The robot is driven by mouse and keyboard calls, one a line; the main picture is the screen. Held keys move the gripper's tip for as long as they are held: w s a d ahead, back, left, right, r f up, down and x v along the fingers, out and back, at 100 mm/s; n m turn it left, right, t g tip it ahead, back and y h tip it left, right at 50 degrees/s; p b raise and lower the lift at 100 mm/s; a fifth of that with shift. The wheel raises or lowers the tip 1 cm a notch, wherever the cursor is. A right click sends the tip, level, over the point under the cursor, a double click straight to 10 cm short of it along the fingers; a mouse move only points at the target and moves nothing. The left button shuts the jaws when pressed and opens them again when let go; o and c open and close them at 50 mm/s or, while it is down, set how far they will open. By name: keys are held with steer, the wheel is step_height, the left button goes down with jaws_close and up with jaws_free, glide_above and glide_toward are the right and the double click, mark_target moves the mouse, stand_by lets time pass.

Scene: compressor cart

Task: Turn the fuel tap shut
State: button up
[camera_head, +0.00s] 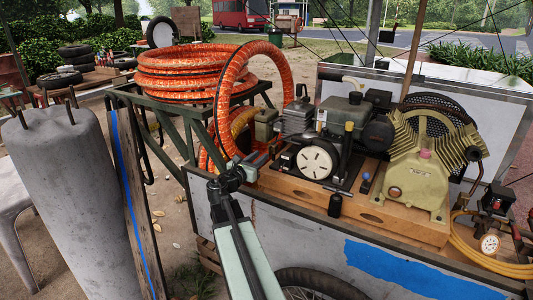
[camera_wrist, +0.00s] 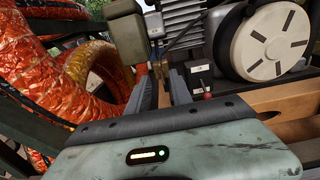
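The engine (camera_head: 322,140) with a white round starter cover stands on the cart's wooden base. The cover (camera_wrist: 275,40) fills the upper right of the wrist view. I cannot pick out the fuel tap for certain in either view. A small red knob (camera_wrist: 208,96) shows just right of my gripper, below a black box (camera_wrist: 201,74) with a pale label. My gripper (camera_wrist: 164,82) is open, with nothing seen between its two grey fingers. In the head view my gripper (camera_head: 266,156) is at the engine's left end, beside the coiled hose.
An orange hose coil (camera_head: 190,75) rests on a green frame, and its loop (camera_wrist: 85,85) hangs close left of my gripper. A drab box-shaped part (camera_wrist: 122,32) stands ahead. The compressor (camera_head: 425,160) is right of the engine. A grey cylinder (camera_head: 75,190) stands front left.

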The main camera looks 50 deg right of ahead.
mark_target(270, 151)
steer(key=x, duration=0.5)
steer(key=shift+d, duration=0.3)
jaws_close()
steer(key=shift+w, duration=0.15)
